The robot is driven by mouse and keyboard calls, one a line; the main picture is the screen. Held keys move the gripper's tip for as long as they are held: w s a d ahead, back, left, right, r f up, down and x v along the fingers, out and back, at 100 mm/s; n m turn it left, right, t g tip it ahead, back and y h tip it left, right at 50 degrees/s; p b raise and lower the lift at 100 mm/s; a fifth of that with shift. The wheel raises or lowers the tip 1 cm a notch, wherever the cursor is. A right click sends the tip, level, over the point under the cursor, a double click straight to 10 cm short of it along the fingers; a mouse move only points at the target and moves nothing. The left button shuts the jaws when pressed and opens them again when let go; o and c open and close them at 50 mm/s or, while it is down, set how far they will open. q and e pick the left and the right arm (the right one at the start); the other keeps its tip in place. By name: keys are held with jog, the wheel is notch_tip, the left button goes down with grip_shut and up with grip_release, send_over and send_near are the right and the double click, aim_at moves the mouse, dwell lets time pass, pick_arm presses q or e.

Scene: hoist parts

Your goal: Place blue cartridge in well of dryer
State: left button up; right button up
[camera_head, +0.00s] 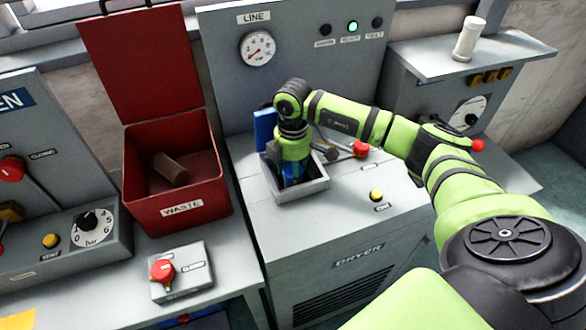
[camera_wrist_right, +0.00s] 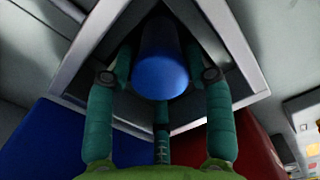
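The blue cartridge (camera_wrist_right: 160,65) is between the fingers of my right gripper (camera_wrist_right: 160,52) in the right wrist view, over or inside the square grey well. Its near end faces the camera, and its far end is hidden. The fingers flank it closely; whether they press on it I cannot tell. In the head view the right gripper (camera_head: 292,168) points down into the well (camera_head: 302,190), and only a bit of blue shows there. The well is on top of the dryer (camera_head: 350,235). My left gripper is not in view.
An open red waste bin (camera_head: 178,200) with a brown cartridge (camera_head: 170,169) inside stands left of the dryer. A red-knobbed lever (camera_head: 360,149) and a yellow button (camera_head: 376,195) are right of the well. A blue panel (camera_head: 264,130) rises behind it. A white cylinder (camera_head: 467,40) stands on the right cabinet.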

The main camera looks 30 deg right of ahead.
jog(key=shift+o, duration=0.4)
jog(key=shift+r, duration=0.15)
jog(key=shift+r, duration=0.2)
notch_tip(320, 180, up, 12)
jog(key=b, duration=0.1)
jog(key=shift+f+b, duration=0.15)
jog(key=shift+b, duration=0.15)
jog(key=shift+d, duration=0.1)
